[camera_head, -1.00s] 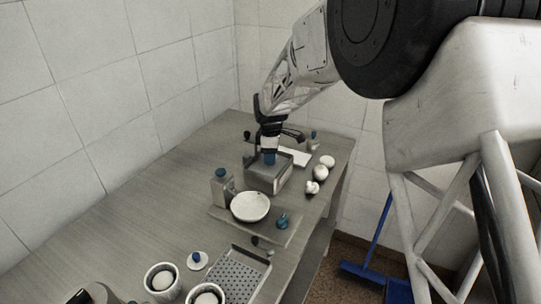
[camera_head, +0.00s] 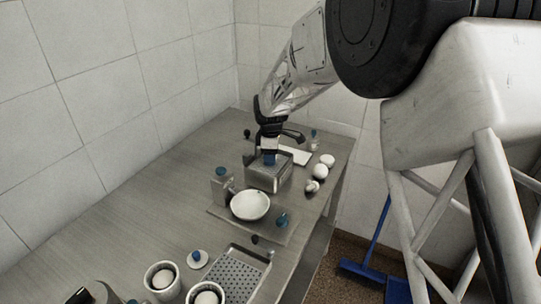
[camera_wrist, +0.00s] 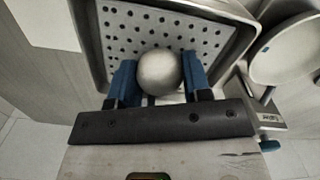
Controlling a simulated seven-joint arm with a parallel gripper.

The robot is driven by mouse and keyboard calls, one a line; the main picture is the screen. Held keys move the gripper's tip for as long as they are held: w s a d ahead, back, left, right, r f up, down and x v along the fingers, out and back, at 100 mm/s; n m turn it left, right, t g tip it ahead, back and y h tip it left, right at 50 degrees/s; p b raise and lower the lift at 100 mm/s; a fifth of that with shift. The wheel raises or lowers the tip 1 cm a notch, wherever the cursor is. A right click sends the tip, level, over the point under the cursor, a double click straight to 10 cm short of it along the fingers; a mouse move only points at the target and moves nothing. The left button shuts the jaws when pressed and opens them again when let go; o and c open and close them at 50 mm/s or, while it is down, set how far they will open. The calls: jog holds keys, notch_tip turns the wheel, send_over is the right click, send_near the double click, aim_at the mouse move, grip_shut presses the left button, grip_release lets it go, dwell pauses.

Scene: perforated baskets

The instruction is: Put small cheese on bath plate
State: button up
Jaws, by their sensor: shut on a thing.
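My gripper (camera_wrist: 159,80) is shut on a smooth pale ball (camera_wrist: 159,72), which I take to be the small cheese, between its blue fingers. Perforated metal, the floor of a basket (camera_wrist: 115,42), lies behind the ball in the wrist view. I cannot tell whether the ball touches it. In the head view my gripper (camera_head: 269,158) reaches down into the metal basket (camera_head: 262,181), and the ball is hidden. A round white dish (camera_head: 250,206), perhaps the bath plate, stands on a board nearer the head camera. Part of a white dish (camera_wrist: 287,52) shows at the right in the wrist view.
A bottle (camera_head: 222,186) with a blue cap stands beside the dish, and a blue-green item (camera_head: 282,220) lies to its right. Several white round things line the table's right edge. A second perforated tray (camera_head: 236,276) and two cups are nearer. The table's left side is clear.

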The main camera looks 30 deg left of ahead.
jog(key=shift+f, duration=0.2)
jog(key=o, duration=1)
jog(key=shift+r, duration=0.1)
jog(key=shift+r, duration=3.9)
jog(key=shift+d, duration=0.1)
